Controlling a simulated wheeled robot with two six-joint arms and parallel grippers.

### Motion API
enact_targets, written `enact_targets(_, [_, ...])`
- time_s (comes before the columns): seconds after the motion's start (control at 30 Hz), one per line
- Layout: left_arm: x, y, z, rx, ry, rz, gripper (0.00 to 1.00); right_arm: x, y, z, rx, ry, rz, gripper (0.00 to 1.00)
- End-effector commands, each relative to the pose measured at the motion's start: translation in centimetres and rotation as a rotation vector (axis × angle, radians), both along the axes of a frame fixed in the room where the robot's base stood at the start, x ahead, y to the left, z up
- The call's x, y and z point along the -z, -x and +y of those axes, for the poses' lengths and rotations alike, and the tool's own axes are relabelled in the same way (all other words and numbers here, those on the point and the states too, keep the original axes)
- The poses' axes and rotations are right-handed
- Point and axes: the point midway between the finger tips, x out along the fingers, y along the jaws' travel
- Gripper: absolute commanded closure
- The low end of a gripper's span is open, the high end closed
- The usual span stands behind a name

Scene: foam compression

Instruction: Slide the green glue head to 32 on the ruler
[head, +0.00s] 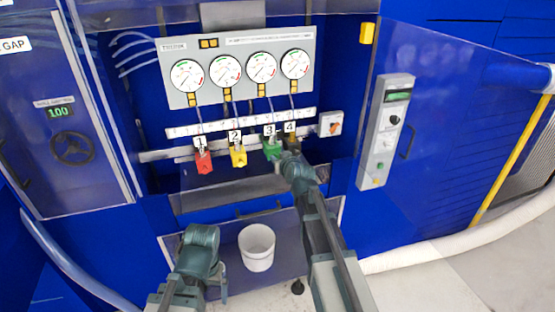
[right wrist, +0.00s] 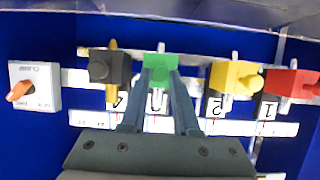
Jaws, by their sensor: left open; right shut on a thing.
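The green glue head (head: 271,150) bears tag 3 and sits on the horizontal rail, between the yellow head and the black head. In the right wrist view the green head (right wrist: 160,66) is between the two fingers of my right gripper (right wrist: 161,76), which is shut on it. In the head view my right gripper (head: 282,160) partly covers this spot. The white ruler strip (head: 225,125) runs above the heads; its numbers are too small to read. My left gripper (head: 221,284) is low at the front, open and away from the heads.
A black head (right wrist: 108,67), tag 4, is close beside the green one. The yellow head (head: 238,157), tag 2, and red head (head: 203,162), tag 1, stand on its other side. A white bucket (head: 257,262) is below. A clamp switch (head: 331,124) is at the rail's right end.

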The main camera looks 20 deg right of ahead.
Motion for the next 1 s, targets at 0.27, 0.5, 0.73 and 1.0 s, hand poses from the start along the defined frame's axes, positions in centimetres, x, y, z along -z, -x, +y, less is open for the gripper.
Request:
enact_targets(0.27, [0.0, 0.0, 0.0, 0.0, 0.0, 0.0, 0.07, 0.1, 0.1, 0.1, -0.002, -0.001, 0.003, 0.49])
enact_targets(0.5, [0.0, 0.0, 0.0, 0.0, 0.0, 0.0, 0.07, 0.1, 0.1, 0.1, -0.002, -0.001, 0.002, 0.41])
enact_targets(0.73, [-0.6, 0.0, 0.0, 0.0, 0.0, 0.0, 0.07, -0.6, 1.3, 0.1, -0.001, -0.002, 0.002, 0.41])
enact_targets(1.0, [-3.0, 0.0, 0.0, 0.0, 0.0, 0.0, 0.07, -2.9, 6.7, 0.0, -0.001, -0.001, 0.002, 0.41])
